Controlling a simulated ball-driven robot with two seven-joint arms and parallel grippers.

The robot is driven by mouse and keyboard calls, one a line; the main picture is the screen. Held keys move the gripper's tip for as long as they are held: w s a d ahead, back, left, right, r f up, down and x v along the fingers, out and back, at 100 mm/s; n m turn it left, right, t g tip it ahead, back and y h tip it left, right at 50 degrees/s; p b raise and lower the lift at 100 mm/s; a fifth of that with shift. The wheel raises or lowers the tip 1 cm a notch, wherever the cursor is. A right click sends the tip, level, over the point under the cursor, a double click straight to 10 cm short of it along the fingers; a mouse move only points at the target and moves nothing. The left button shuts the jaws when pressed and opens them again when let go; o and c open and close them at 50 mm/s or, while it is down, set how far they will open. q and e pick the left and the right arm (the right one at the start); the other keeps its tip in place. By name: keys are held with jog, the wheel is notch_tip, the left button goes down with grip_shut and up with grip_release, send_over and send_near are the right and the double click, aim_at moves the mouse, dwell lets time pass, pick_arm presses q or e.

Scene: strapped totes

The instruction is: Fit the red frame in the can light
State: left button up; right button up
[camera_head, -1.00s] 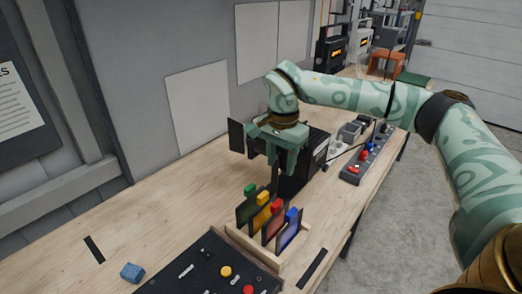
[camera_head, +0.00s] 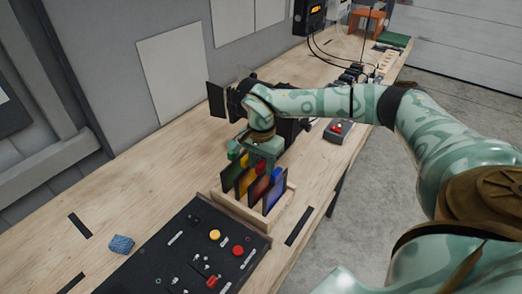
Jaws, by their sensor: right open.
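The red frame (camera_head: 259,191) stands upright in a wooden rack (camera_head: 248,218), between the yellow frame (camera_head: 245,182) and the blue frame (camera_head: 275,196). My right gripper (camera_head: 260,168) is open, pointing down at the tops of the frames. Its fingers hide part of the tabs, and I cannot tell whether they touch the red one. The can light (camera_head: 290,132) is a black body behind the gripper, mostly hidden by my right arm; a black flap (camera_head: 216,100) sticks out at its left. My left gripper is not in view.
A green frame (camera_head: 229,174) stands at the rack's left end. A black control panel (camera_head: 195,250) with buttons and switches lies in front of the rack. A blue block (camera_head: 121,244) lies at the left. A grey switch box (camera_head: 338,131) stands further back. The bench's left part is mostly clear.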

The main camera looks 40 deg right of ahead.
jog(key=shift+f, duration=0.55)
grip_shut()
jog(key=c, duration=0.6)
grip_release()
jog(key=shift+c, duration=0.2)
grip_shut()
jog(key=shift+r+p, duration=3.05)
jog(key=shift+p, duration=0.25)
